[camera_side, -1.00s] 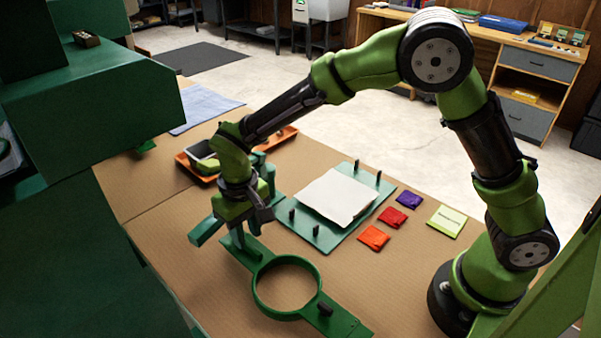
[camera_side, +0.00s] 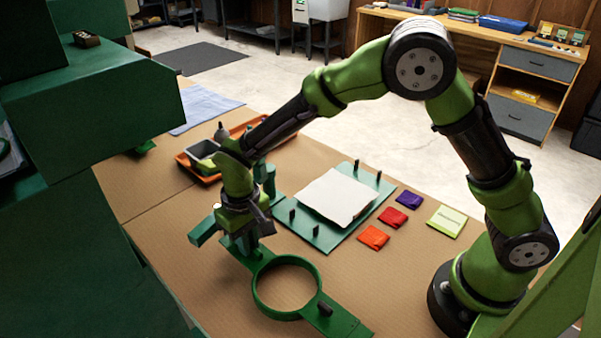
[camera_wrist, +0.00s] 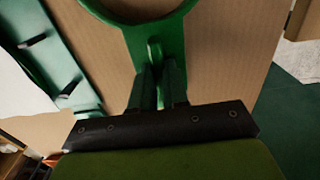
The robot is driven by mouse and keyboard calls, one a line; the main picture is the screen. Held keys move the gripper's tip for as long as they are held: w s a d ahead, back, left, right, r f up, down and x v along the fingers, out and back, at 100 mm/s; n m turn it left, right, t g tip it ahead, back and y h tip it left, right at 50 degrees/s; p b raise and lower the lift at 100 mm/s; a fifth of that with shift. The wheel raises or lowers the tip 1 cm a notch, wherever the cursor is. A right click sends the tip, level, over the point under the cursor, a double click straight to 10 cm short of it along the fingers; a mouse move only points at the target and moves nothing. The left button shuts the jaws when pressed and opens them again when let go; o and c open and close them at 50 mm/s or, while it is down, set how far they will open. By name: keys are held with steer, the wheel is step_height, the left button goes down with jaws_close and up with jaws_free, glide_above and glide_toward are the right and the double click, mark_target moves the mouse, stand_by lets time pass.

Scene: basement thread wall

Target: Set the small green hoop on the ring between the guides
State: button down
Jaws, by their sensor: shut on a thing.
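The green hoop (camera_side: 259,287), a round frame with a flat arm on each side, appears to lie on the brown tabletop in front. A dark upright grip (camera_side: 325,308) stands on its right arm. My gripper (camera_side: 247,245) is low over its left arm. In the wrist view my gripper (camera_wrist: 158,80) is shut on the hoop's green upright grip (camera_wrist: 154,48), and part of the hoop (camera_wrist: 120,22) shows above. A green board (camera_side: 327,240) with several dark upright pegs lies behind, a white sheet (camera_side: 337,196) on it. Any ring under the sheet is hidden.
Red (camera_side: 391,217), orange (camera_side: 373,238), purple (camera_side: 409,200) and light green (camera_side: 446,221) packets lie right of the board. An orange tray (camera_side: 190,172) stands behind my gripper. A large green machine (camera_side: 95,100) overhangs the left.

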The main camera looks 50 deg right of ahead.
steer(key=shift+r, duration=2.55)
